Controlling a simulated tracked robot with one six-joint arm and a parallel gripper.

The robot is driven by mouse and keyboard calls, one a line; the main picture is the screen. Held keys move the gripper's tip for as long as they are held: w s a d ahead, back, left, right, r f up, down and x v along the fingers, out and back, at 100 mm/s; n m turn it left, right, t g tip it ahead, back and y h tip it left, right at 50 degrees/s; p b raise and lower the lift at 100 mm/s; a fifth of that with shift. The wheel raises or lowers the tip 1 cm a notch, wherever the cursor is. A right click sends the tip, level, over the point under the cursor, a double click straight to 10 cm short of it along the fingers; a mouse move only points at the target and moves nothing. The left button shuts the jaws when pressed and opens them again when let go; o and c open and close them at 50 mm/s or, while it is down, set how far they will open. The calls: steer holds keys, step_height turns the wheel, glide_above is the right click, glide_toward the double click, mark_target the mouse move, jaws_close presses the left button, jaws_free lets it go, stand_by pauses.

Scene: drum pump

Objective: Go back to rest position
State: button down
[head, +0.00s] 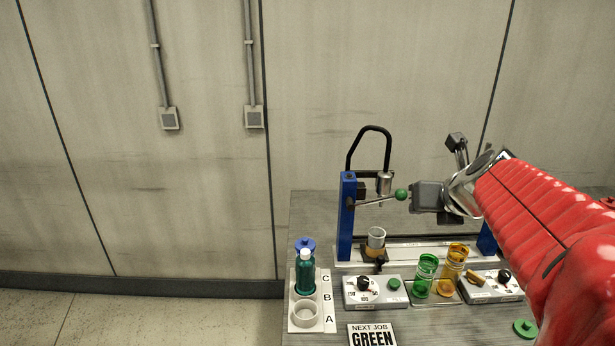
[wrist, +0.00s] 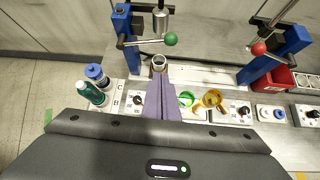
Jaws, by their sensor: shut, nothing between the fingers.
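My gripper (head: 428,196) is raised above the bench, near the blue-posted stand with the green-knobbed lever (head: 401,194). In the wrist view its two fingers (wrist: 161,78) are together with nothing between them. From the head view I cannot tell whether the gripper touches the lever; the wrist view shows the green knob (wrist: 170,39) beyond the fingertips. A clear cup (head: 376,237) stands under the stand's metal nozzle (head: 384,183). My red arm covers the right part of the bench in the head view.
A rack (head: 327,318) marked A, B, C holds a teal bottle (head: 305,271) and a blue-capped bottle (head: 305,243). Green (head: 425,275) and amber (head: 453,268) containers stand between the dial boxes. A second stand with a red knob (wrist: 259,48) and a red bin (wrist: 281,78) are at right.

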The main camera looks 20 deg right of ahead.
stand_by(0.3)
steer(key=s+a+f+n+g+y, duration=0.1)
steer(key=s+a+f+n+g, duration=0.45)
steer(key=n, duration=1.75)
steer(key=s+a+f+n, duration=0.2)
steer(key=s+a+n, duration=0.3)
steer(key=a+n, duration=0.3)
steer(key=s+a+f+n+t, duration=0.1)
steer(key=s+a+f+n, duration=0.1)
steer(key=s+a+n, duration=0.4)
steer(key=a+n, duration=0.2)
steer(key=a, duration=0.1)
steer(key=shift+f+y, duration=0.4)
steer(key=shift+s+t, duration=0.1)
steer(key=shift+t, duration=0.15)
